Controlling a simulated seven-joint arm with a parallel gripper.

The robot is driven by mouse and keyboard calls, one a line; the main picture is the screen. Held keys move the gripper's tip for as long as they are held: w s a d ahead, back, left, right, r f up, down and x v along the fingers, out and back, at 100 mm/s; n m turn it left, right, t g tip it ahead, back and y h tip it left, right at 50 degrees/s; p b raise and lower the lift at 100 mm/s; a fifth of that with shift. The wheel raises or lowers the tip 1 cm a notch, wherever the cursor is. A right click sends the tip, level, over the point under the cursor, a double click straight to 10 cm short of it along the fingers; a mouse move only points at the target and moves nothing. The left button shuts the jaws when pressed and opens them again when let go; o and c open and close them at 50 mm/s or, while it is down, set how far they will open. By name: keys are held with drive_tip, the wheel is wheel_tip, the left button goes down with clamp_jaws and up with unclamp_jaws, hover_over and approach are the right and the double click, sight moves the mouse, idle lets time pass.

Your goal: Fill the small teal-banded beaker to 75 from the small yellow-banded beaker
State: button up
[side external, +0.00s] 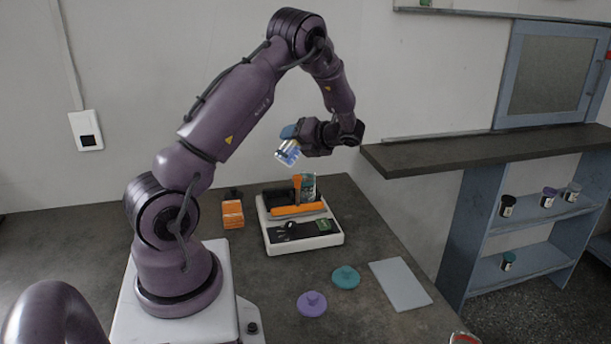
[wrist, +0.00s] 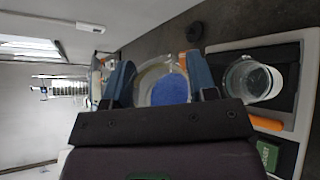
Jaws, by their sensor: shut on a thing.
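My gripper (side external: 291,134) is shut on a small clear beaker (side external: 287,154), apparently the yellow-banded one, though its band is not clear. The beaker is tilted in the air above the white-based device. In the wrist view it sits between the two blue fingers (wrist: 160,80), with blue contents (wrist: 170,89) inside. The other beaker, apparently the small teal-banded one (side external: 308,187), stands upright on the device, below and right of the held beaker. In the wrist view that clear beaker (wrist: 248,80) is right of my gripper and apart from it. Its fill level cannot be read.
The white-based device (side external: 331,240) has an orange bar (side external: 298,210) and upright orange piece. An orange stack (side external: 232,214) is left of it. A purple lid (side external: 312,304), teal lid (side external: 345,277) and grey pad (side external: 400,284) lie in front. Jars stand on the blue shelves (side external: 530,262) at right.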

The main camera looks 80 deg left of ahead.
drive_tip(key=shift+r+m+g, duration=0.15)
drive_tip(key=shift+m+g, duration=0.15)
drive_tip(key=shift+m, duration=0.1)
idle(1.5)
drive_tip(key=shift+w+a+f+m+g, duration=0.1)
drive_tip(key=shift+w+f+m+g, duration=0.1)
drive_tip(key=shift+f+m+g, duration=0.35)
idle(2.6)
drive_tip(key=shift+s+r+n+t, duration=0.1)
drive_tip(key=shift+r+n+t, duration=0.25)
drive_tip(key=shift+r+t, duration=0.15)
drive_tip(key=shift+s+d+f+n+t, duration=0.1)
drive_tip(key=shift+s+d+n+t, duration=0.1)
drive_tip(key=shift+n+t, duration=0.45)
drive_tip(key=shift+s+d+r+n, duration=0.1)
drive_tip(key=shift+s+r+n, duration=0.15)
drive_tip(key=shift+r+n, duration=0.35)
